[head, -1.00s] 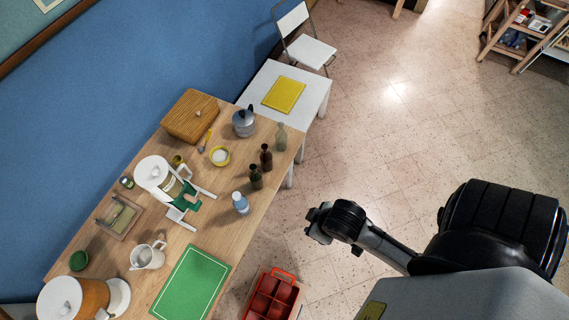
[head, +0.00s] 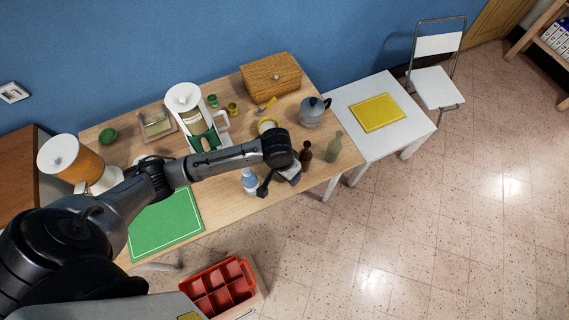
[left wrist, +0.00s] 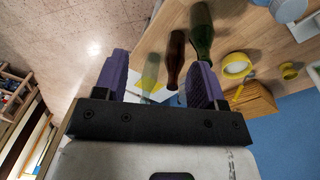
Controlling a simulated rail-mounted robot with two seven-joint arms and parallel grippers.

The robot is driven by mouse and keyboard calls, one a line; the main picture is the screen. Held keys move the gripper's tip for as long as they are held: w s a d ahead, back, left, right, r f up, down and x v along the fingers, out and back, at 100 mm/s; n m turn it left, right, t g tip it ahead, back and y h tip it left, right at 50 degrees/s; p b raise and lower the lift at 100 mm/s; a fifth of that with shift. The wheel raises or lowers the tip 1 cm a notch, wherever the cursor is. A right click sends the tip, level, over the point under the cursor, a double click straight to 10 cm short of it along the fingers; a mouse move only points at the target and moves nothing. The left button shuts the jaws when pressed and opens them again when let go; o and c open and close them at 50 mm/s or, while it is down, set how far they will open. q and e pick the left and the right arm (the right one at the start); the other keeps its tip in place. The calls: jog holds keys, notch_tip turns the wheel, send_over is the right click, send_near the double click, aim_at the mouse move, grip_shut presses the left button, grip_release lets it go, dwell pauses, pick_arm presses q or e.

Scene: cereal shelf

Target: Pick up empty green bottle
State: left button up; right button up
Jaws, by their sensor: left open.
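A pale, see-through green bottle (head: 334,147) stands at the table's right end. In the left wrist view the pale bottle (left wrist: 150,72) shows between my finger lines, beyond the tips. A brown bottle (head: 305,152) stands left of it and also shows in the left wrist view (left wrist: 175,52). A dark green bottle (left wrist: 201,32) shows beyond the right finger; in the head view my gripper hides it. My left gripper (head: 283,187) is over the table's front edge, left of the pale bottle; its fingers (left wrist: 160,78) are open and empty. My right gripper is out of view.
A white-and-blue bottle (head: 249,180) stands close to my left gripper. A white side table (head: 409,132) with a yellow mat adjoins at right.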

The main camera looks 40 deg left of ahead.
pick_arm(q)
jog(key=w+a+n+g+y+b, duration=0.1)
jog(key=w+a+n+b, duration=0.2)
jog(key=w+a, duration=0.45)
jog(key=shift+n, duration=0.3)
jog(key=f, duration=0.5)
jog(key=a+f, duration=0.1)
jog(key=f, duration=0.1)
jog(key=shift+s+a+f, duration=0.1)
jog(key=shift+f, duration=0.1)
jog(key=shift+f+b, duration=0.3)
jog(key=shift+f, duration=2.9)
jog(key=shift+d, duration=0.2)
jog(key=shift+w, duration=0.2)
grip_shut()
